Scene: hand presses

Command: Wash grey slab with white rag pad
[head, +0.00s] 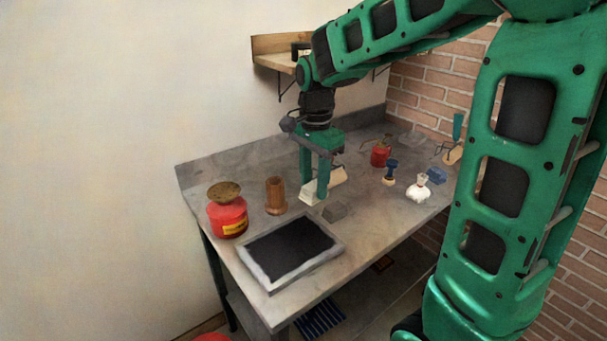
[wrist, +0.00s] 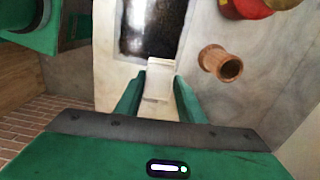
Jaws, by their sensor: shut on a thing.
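The grey slab (head: 265,279) lies flat near the table's front edge, with a pale grey border and a dark, nearly black top. It also shows at the top of the wrist view (wrist: 107,70). My gripper (head: 313,187) points down just behind the slab's far right corner. It is shut on a whitish, block-like pad, which I take as the white rag pad (wrist: 160,72). In the wrist view the pad's far end overlaps the slab's near edge. I cannot tell whether it touches the slab or hangs above it. My fingers hide part of the pad.
A red tin with a brass dish (head: 228,213) and a brown wooden cup (head: 275,195) stand left of my gripper. A small grey block (head: 334,212) lies close to its right. A white knobbed bundle (head: 418,191), blue-handled stamp (head: 390,173) and red can (head: 380,156) stand further right.

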